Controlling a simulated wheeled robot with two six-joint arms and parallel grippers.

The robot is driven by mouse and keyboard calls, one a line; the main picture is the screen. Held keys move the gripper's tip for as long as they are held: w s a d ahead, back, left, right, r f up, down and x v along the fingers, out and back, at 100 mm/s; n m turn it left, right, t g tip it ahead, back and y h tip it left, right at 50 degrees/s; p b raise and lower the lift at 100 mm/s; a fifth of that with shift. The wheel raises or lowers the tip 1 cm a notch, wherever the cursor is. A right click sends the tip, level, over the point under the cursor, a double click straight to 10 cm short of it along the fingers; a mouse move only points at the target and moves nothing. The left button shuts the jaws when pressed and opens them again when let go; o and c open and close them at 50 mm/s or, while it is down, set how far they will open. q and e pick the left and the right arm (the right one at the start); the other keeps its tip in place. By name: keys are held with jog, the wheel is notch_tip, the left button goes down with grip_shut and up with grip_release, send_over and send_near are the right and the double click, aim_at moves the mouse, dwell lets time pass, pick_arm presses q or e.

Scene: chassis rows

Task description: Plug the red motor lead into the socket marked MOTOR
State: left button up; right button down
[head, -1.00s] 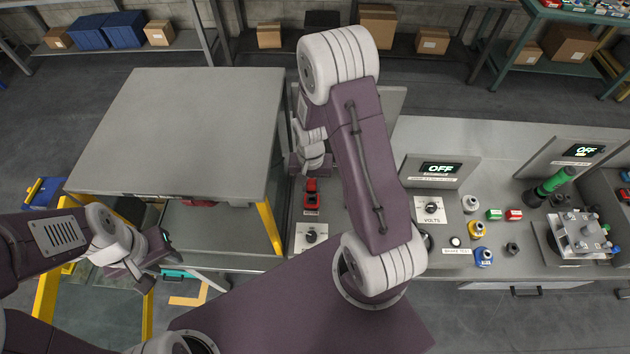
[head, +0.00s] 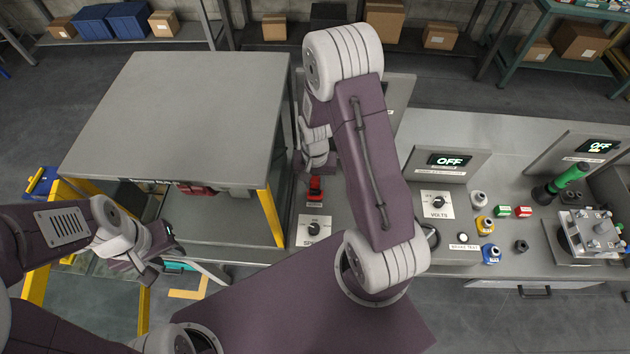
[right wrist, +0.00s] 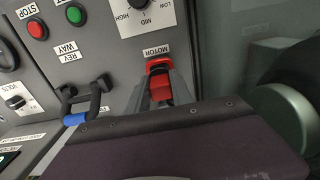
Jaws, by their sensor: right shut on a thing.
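The red motor lead's plug (right wrist: 160,90) is between the two grey fingers of my right gripper (right wrist: 161,96), which is shut on it. A red socket (right wrist: 158,67) with a dark middle sits just under the MOTOR label (right wrist: 155,50) on the grey panel. The plug is in line with the socket and right against it in this view; I cannot tell how deep it sits. In the head view a small red part (head: 315,187) shows below my right gripper, whose fingertips are hidden by the arm. My left gripper (head: 163,259) hangs at lower left, away from the panel; its fingers are unclear.
Beside the socket are a speed knob (right wrist: 143,5), a green button (right wrist: 75,15), a red button (right wrist: 37,29) and a black handle (right wrist: 88,97) with a blue band. A grey table (head: 175,115) stands left. Meters reading OFF (head: 448,160) and several connectors lie right.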

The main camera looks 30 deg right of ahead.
jog(key=shift+f+b, duration=1)
jog(key=shift+f, duration=0.3)
jog(key=c, duration=1.1)
grip_release()
jog(key=shift+o, duration=0.2)
jog(key=shift+r, duration=0.1)
notch_tip(320, 180, up, 9)
jog(key=shift+f+b, duration=0.1)
jog(key=shift+b, duration=0.2)
